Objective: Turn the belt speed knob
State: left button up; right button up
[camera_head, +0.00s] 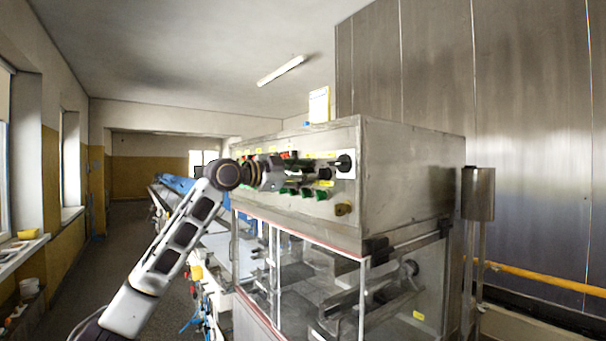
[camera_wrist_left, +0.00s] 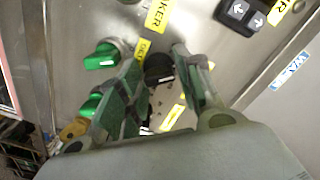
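The enrober's steel control panel (camera_head: 318,207) carries several knobs with yellow labels. My left gripper (camera_head: 318,174) is in front of the panel and hides part of it. In the left wrist view its two fingers (camera_wrist_left: 158,64) are apart, on either side of a black knob (camera_wrist_left: 158,70) with a white mark. I cannot tell whether either finger touches it. Another black knob (camera_head: 344,162) sits on a white plate right of the gripper in the head view. No readable label identifies the belt speed knob. My right gripper is not in view.
Green knobs (camera_wrist_left: 102,56) sit close left of the left finger. A dark arrow-button block (camera_wrist_left: 240,14) is at upper right. A brass-coloured knob (camera_head: 343,209) is low on the panel. Clear guard panels (camera_head: 300,270) lie below, and a steel cylinder (camera_head: 478,193) stands right.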

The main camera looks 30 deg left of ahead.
pick_arm(q)
jog(key=shift+o, duration=0.7)
jog(key=v, duration=0.8)
dwell(0.5)
dwell(0.6)
